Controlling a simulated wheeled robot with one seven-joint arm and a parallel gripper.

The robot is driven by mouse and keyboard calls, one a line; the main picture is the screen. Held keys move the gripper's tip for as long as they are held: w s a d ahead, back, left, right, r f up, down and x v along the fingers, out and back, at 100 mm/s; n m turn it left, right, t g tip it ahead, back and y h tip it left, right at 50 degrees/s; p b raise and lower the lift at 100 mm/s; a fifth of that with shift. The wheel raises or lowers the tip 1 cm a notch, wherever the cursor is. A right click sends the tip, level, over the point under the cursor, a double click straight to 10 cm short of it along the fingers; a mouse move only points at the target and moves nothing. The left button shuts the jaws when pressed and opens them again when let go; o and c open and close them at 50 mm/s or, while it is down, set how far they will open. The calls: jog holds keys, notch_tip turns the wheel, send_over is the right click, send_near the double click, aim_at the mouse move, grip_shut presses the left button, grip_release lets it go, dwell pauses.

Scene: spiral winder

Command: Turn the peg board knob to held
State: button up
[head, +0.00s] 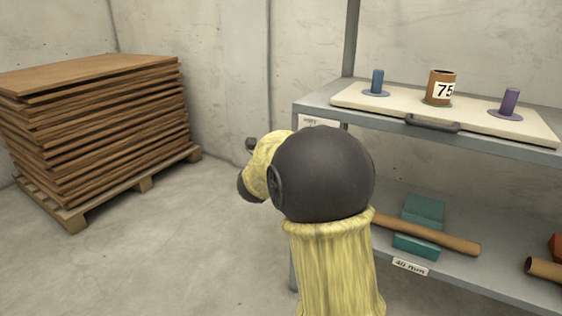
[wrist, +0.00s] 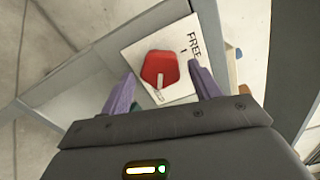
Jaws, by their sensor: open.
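In the wrist view a red knob (wrist: 155,65) with a pale pointer bar sits on a white plate (wrist: 130,48). The bar lies at the knob's lower edge in the picture. The word FREE is printed sideways on the plate's right; no other word is readable. My gripper (wrist: 160,70) is open, its purple fingers to the left and right of the knob. In the head view the peg board (head: 390,101) lies on the upper shelf; my arm hides the knob there.
The board carries a blue peg (head: 377,80), a brown tube marked 75 (head: 436,88) and a purple peg (head: 510,101). The lower shelf (head: 470,272) holds a long tube (head: 440,238) and teal blocks (head: 424,209). Stacked boards (head: 95,130) stand left; the floor between is clear.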

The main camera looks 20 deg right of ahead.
jog(key=p+v, duration=0.5)
jog(key=v, duration=1.1)
